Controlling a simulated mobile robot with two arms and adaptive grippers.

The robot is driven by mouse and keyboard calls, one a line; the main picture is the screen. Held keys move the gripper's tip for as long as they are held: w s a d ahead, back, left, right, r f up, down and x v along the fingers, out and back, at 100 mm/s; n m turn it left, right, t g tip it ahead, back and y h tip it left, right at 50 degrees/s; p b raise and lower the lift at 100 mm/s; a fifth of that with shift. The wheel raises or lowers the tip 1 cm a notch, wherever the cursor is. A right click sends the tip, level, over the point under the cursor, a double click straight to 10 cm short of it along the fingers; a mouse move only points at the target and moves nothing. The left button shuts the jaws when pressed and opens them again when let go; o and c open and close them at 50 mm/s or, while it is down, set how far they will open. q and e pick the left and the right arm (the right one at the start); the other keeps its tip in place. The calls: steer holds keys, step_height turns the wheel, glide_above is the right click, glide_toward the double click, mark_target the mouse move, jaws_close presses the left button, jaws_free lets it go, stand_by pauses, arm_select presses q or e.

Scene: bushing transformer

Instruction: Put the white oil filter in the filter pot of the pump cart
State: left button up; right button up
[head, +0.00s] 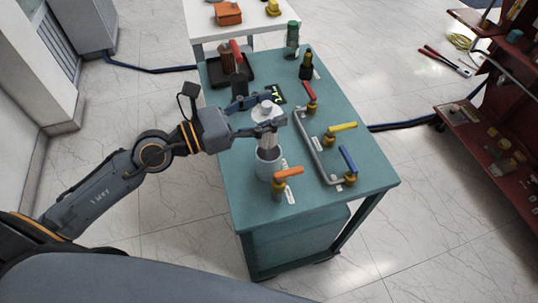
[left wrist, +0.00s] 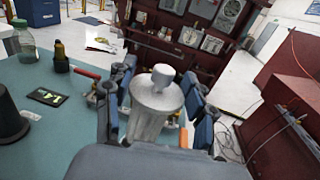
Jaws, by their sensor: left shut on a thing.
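The white oil filter (head: 266,112) is upright between the fingers of my left gripper (head: 274,109), which is shut on it. In the left wrist view the filter (left wrist: 155,105) shows its round top knob and ribbed pale body between the two fingers (left wrist: 160,80). The filter pot (head: 268,165) is a grey cylinder on the teal pump cart (head: 230,160). The filter's lower part lines up with the pot's mouth. I cannot tell whether its lower end is above or inside the rim. My right gripper is not in view.
Valves with red, yellow (head: 342,127), blue (head: 348,159) and orange (head: 290,172) handles stand close to the pot, along a grey pipe (head: 318,150). A dark tray (head: 214,74), a green-capped jar (head: 292,38) and a dark bottle (head: 306,66) are farther back. A red shelf (head: 483,140) stands right.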

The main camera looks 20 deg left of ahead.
mark_target(258, 141)
arm_select(q)
step_height(258, 141, down, 6)
steer(key=shift+d+r+b, duration=0.1)
steer(key=shift+r+b, duration=0.15)
steer(key=shift+b, duration=0.9)
step_height(258, 141, down, 2)
steer(key=shift+w+d+f+b, duration=0.1)
steer(key=shift+d+f+b, duration=0.05)
steer(key=shift+b, duration=0.45)
steer(key=shift+f, duration=0.15)
step_height(258, 141, down, 4)
steer(key=shift+r+b, duration=0.1)
steer(key=shift+b, duration=0.85)
steer(key=o, duration=1.6)
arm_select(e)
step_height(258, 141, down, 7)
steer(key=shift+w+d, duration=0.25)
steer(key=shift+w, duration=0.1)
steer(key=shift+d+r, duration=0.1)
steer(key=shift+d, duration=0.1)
